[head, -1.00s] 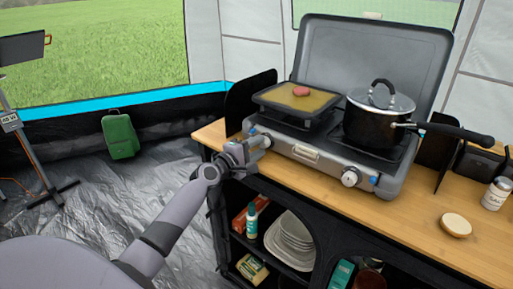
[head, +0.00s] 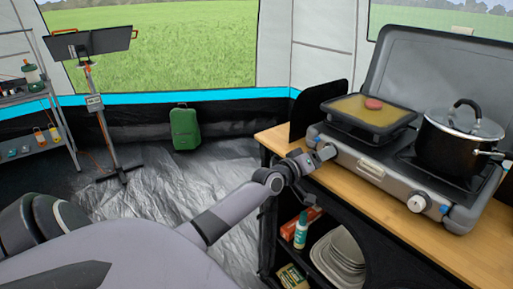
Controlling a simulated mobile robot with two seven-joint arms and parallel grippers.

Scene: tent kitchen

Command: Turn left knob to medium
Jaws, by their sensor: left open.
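The two-burner camping stove (head: 392,183) stands on the wooden counter with its grey lid up. My left gripper (head: 325,152) is at the left end of the stove's front, where the left knob would be. The gripper hides that knob, so its setting and any contact cannot be told. The gripper is open. A small blue part (head: 311,141) of the stove shows just above and left of the gripper. The right knob (head: 419,203) is in plain view at the other end of the front. My right gripper is not in view.
A griddle pan (head: 371,112) with a round reddish piece sits on the left burner; a lidded black pot (head: 452,146) is on the right one. The wooden counter (head: 385,213) is bare in front of the stove.

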